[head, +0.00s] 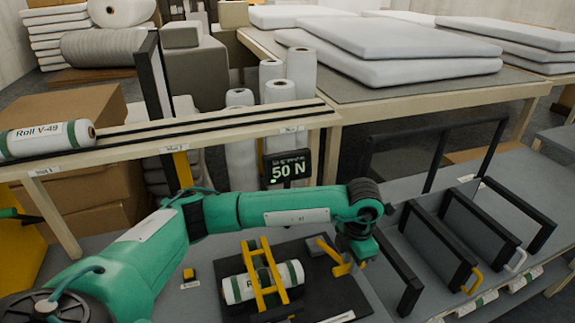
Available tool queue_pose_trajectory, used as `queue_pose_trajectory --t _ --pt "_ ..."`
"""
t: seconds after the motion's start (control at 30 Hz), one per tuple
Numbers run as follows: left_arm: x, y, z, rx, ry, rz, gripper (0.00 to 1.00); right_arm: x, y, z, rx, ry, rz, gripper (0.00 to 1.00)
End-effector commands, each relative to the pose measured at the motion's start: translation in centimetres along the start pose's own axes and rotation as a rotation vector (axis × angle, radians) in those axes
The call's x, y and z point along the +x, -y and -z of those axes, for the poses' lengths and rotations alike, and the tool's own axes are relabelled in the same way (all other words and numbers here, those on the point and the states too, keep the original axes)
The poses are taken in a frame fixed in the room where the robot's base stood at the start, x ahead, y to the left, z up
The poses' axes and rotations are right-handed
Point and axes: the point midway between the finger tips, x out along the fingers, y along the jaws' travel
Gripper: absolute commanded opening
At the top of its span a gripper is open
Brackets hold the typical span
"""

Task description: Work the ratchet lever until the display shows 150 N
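The display (287,168) stands behind my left forearm and reads 50 N. The ratchet lever (326,249) is a yellow bar beside a grey block, on the right of the dark base plate (335,293). My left gripper (350,265) points down at the lever's lower right end, touching or very close to it. Its fingers are small and partly hidden, so I cannot tell whether they are closed on the lever. A white roll with green bands (240,289) lies on the plate under a yellow frame (262,270). My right gripper is not in view.
Black-framed racks with yellow and white handles (470,280) stand close to the right of the gripper. A wooden shelf (120,146) with Roll V-49 (45,140) is at left. A small yellow block (189,274) sits left of the plate. White pads (390,50) lie on the back table.

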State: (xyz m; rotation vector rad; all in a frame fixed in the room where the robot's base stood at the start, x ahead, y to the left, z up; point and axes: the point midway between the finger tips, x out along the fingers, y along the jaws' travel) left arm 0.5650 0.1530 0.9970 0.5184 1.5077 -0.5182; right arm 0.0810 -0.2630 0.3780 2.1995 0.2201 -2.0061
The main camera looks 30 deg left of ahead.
Motion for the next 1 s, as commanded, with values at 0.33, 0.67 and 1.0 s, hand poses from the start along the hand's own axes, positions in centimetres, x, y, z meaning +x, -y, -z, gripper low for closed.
queue_pose_trajectory --t 0.33,0.67,1.0 --pt "-3.2 -0.9 0.0 0.001 0.001 0.000 0.24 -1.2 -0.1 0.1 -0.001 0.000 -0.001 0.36" --pt "-4.7 -1.4 0.0 0.001 0.000 0.001 0.24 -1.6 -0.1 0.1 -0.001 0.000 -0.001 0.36" --pt "-4.7 -1.4 0.0 0.000 0.000 0.001 0.24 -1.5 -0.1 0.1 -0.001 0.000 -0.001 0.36"
